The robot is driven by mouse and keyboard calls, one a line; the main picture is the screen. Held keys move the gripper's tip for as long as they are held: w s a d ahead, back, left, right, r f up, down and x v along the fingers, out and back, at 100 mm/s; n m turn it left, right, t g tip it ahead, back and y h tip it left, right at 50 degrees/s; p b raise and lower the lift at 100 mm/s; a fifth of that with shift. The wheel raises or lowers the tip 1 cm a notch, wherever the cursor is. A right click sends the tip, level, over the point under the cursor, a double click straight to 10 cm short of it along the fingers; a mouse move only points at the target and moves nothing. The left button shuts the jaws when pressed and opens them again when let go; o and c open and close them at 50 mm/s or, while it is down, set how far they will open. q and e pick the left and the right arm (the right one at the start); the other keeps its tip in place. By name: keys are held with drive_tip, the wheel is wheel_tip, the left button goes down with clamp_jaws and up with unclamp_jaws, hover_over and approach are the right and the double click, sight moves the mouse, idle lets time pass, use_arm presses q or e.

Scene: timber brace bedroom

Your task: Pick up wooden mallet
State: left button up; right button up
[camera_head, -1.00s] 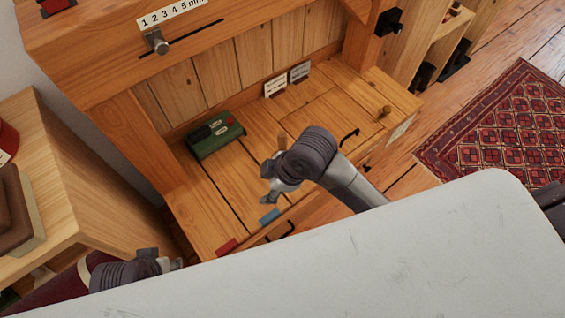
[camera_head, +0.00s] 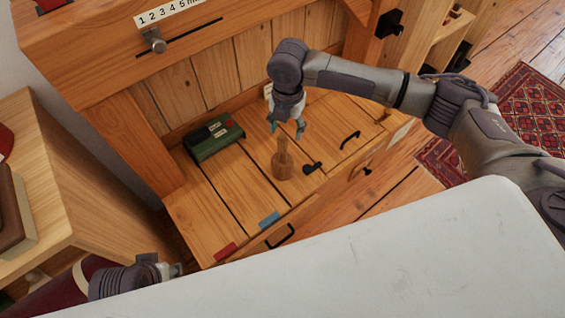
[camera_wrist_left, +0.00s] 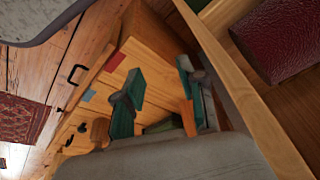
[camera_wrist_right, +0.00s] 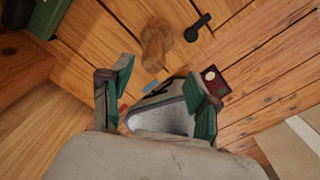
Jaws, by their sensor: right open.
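The wooden mallet (camera_head: 282,168) stands upright on the wooden bench surface, its thick head down and its handle up. My right gripper (camera_head: 286,125) is open and empty, just above and beyond the handle top. In the right wrist view the mallet (camera_wrist_right: 156,42) lies ahead of the spread fingers (camera_wrist_right: 160,78), not between them. My left gripper (camera_wrist_left: 158,72) has its fingers apart with nothing held between them. In the head view it is only partly seen at the lower left (camera_head: 172,268).
A green box (camera_head: 213,136) with a red button stands left of the mallet. A black latch-like piece (camera_head: 312,167) lies close to its right. Blue (camera_head: 269,219) and red (camera_head: 225,251) tags and a black handle (camera_head: 281,237) are at the front edge. A pale surface fills the foreground.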

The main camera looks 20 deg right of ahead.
sight(285, 136)
wheel_tip(285, 136, down, 4)
drive_tip(key=shift+f+b, duration=0.15)
drive_tip(key=shift+b, duration=0.25)
drive_tip(key=f, duration=0.1)
drive_tip(key=f+b, duration=0.1)
drive_tip(key=f, duration=0.1)
drive_tip(key=f+b, duration=0.1)
drive_tip(key=f, duration=0.1)
drive_tip(key=shift+w+a, duration=0.25)
drive_tip(key=shift+a, duration=0.15)
drive_tip(key=shift+f, duration=0.1)
use_arm(q)
drive_tip(key=shift+s+r+t, duration=0.2)
drive_tip(key=shift+r+t, duration=0.1)
drive_tip(key=shift+r, duration=0.5)
use_arm(e)
drive_tip(key=c, duration=1.1)
clamp_jaws()
